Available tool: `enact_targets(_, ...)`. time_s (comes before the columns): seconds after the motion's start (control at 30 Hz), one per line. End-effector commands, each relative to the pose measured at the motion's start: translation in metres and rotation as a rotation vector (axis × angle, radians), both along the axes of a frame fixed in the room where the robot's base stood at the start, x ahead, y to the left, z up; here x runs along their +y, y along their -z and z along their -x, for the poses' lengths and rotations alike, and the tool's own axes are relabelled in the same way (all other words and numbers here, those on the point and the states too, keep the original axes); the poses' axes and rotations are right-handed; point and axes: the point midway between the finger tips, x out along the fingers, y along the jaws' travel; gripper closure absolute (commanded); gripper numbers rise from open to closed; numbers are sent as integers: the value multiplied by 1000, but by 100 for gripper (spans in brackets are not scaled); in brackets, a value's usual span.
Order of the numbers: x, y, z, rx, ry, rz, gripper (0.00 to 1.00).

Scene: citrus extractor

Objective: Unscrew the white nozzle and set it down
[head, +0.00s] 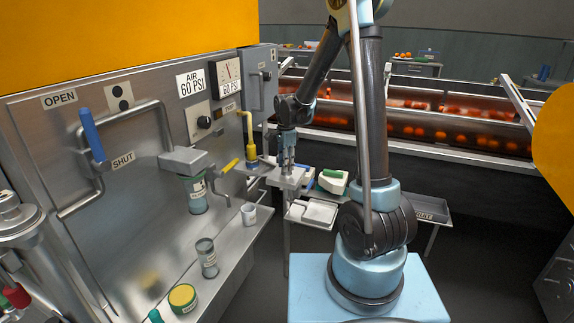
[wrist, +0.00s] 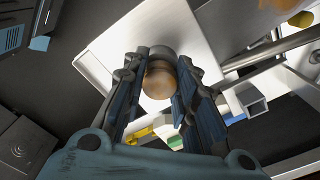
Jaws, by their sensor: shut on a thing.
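My gripper (head: 288,163) is at the far end of the steel panel, pointing down just above a small pale grey plate (head: 287,181). In the wrist view its two dark fingers (wrist: 159,88) close on the sides of a round tan-and-grey piece (wrist: 158,80). This piece lies over a pale plate (wrist: 195,28). It does not look plainly white, so I cannot tell for sure that it is the nozzle. Whether it is apart from the plate is also unclear. In the head view the fingers hide it.
A yellow bent pipe (head: 249,130) stands close on the left. A white cup (head: 249,214), a grey canister (head: 206,257) and a yellow-lidded jar (head: 183,298) stand on the shelf.

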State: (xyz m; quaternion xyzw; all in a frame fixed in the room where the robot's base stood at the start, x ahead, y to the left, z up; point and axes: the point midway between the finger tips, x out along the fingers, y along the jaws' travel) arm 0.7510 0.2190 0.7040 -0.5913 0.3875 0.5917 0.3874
Motion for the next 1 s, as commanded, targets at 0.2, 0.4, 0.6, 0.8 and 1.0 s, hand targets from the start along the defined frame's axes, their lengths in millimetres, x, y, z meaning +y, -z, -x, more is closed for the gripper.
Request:
enact_targets(0.2,0,0,1,1,-66,0,87)
enact_targets(0.4,0,0,1,1,-70,0,87)
enact_targets(0.6,0,0,1,1,-182,0,87)
enact_targets(0.8,0,0,1,1,-216,0,87)
enact_targets(1.0,0,0,1,2,-233,1,87)
